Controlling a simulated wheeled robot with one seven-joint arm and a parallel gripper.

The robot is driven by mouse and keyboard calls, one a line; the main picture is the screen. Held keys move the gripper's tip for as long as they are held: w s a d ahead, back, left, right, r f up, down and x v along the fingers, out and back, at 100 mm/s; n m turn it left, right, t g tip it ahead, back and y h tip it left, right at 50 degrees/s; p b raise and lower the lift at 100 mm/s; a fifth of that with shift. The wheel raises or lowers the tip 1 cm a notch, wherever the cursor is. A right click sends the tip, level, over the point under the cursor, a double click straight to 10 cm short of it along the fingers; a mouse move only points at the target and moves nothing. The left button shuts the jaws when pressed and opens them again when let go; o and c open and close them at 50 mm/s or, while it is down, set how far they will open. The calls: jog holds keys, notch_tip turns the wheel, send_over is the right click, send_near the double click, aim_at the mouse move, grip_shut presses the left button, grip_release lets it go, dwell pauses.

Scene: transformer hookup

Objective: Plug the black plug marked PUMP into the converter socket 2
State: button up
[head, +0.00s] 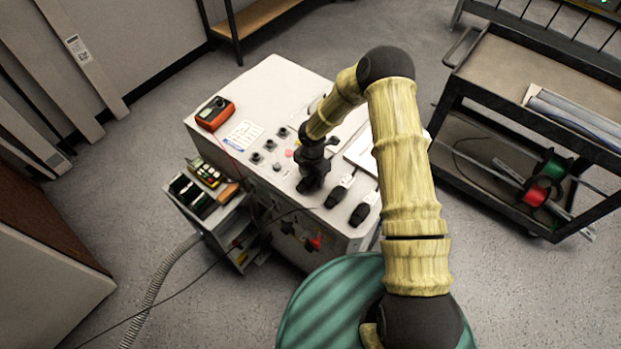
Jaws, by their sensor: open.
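A white cabinet (283,82), seemingly the converter, stands in the middle of the head view. Two black plugs with white tags lie on its top near the front right edge: one plug (336,197) closer to my gripper and another plug (360,214) further right. The tags' writing is too small to read, so I cannot tell which is PUMP. My gripper (310,187) is open and points down over the top, left of the plugs. Small dark round fittings (257,158) sit left of the gripper; I cannot make out socket numbers.
An orange meter (215,114) and a paper label (243,136) lie on the cabinet's left part. A small cart (216,221) with tools stands at the left. A black trolley (490,62) with cable spools stands at the right. A thin cable crosses the left floor.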

jog(key=shift+s+a+r, duration=0.1)
jog(key=shift+a, duration=0.05)
jog(key=c, duration=0.8)
jog(key=shift+r+p, duration=2.2)
jog(key=shift+r, duration=0.8)
